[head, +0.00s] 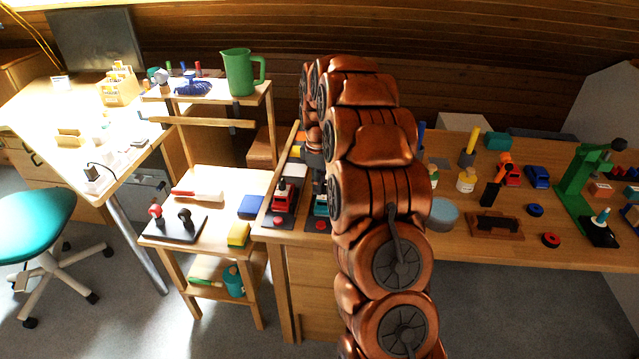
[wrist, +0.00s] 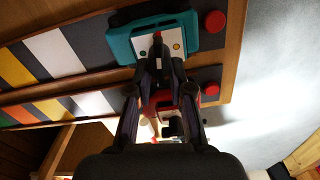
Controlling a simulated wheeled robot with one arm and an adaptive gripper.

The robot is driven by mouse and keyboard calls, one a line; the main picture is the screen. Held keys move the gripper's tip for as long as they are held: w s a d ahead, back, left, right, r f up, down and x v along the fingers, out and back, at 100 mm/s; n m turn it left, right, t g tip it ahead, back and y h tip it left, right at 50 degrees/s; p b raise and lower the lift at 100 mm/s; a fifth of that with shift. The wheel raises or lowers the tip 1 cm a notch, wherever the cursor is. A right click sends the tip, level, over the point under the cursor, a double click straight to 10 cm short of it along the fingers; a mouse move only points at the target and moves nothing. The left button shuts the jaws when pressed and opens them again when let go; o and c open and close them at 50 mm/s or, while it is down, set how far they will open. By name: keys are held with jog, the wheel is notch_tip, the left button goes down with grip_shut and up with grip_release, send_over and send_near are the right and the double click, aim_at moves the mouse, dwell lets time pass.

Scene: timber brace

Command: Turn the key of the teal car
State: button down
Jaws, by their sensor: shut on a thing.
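The teal car (wrist: 121,44) is in the upper middle of the wrist view, on a dark strip. A white panel with small round marks is on it. In the head view it (head: 320,207) shows only in part, beside my arm. My gripper (wrist: 158,62) has its fingertips close together at the white panel, around a small dark key (wrist: 157,38). The key is mostly hidden by the fingertips, so its turn angle cannot be read. In the head view my gripper (head: 315,172) is mostly covered by my copper-coloured arm.
A red car (wrist: 163,97) stands on the parallel strip, close under the fingers. Red buttons (wrist: 215,21) sit at the strip ends near the table edge. Several tools and blocks lie on the bench to the right. A small wooden stand (head: 205,160) is at left.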

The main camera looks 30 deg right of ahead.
jog(key=shift+f+m, duration=0.1)
jog(key=shift+m, duration=0.2)
jog(key=m+b, duration=0.1)
jog(key=m, duration=0.1)
jog(key=m+b, duration=0.1)
jog(key=shift+w+d+m, duration=0.15)
jog(key=shift+d+m, duration=0.15)
jog(key=shift+m, duration=0.1)
jog(key=m+b, duration=0.1)
jog(key=m, duration=0.1)
jog(key=m+b, duration=0.1)
jog(key=m, duration=0.2)
jog(key=shift+d+m, duration=0.3)
jog(key=shift+d, duration=0.1)
jog(key=m, duration=0.1)
jog(key=m+b, duration=0.1)
jog(key=m, duration=0.1)
jog(key=m+b, duration=0.1)
jog(key=m, duration=0.1)
jog(key=shift+s+d, duration=0.2)
jog(key=shift+d, duration=0.1)
jog(key=m, duration=0.2)
jog(key=m+b, duration=0.1)
jog(key=m, duration=0.1)
jog(key=shift+s+d, duration=0.2)
jog(key=shift+m, duration=0.5)
jog(key=c, duration=1.1)
grip_release()
